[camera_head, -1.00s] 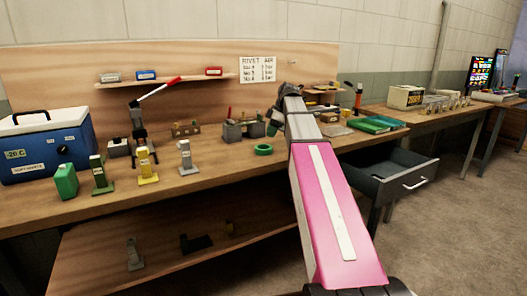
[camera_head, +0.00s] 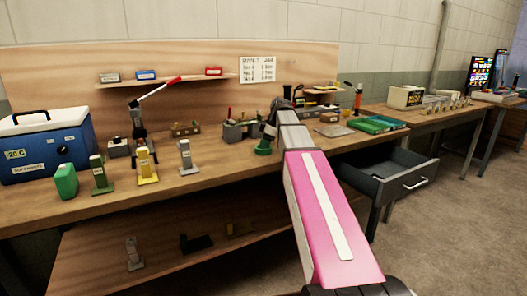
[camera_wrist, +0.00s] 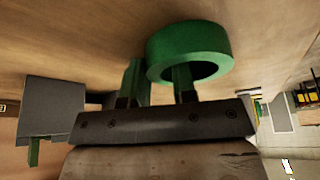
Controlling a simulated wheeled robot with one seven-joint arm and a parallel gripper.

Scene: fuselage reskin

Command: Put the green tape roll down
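The green tape roll (camera_head: 263,149) is at the workbench top, right of the middle, in the head view. My gripper (camera_head: 269,134) is right at it, partly hidden behind my pink and grey arm. In the wrist view the roll (camera_wrist: 222,45) is a thick green ring just beyond my gripper (camera_wrist: 159,85). One green finger shows within the ring's hole and the other is beside its left outer side, so the ring's wall lies between them. I cannot tell whether the fingers press on it or whether the roll touches the wood.
A grey tool holder (camera_head: 236,131) stands close behind the roll. Grey (camera_head: 185,157), yellow (camera_head: 147,166) and green (camera_head: 101,175) stands are to the left, with a blue cooler (camera_head: 45,150) beyond. An open drawer (camera_head: 395,176) juts out at right. Bench wood in front of the roll is clear.

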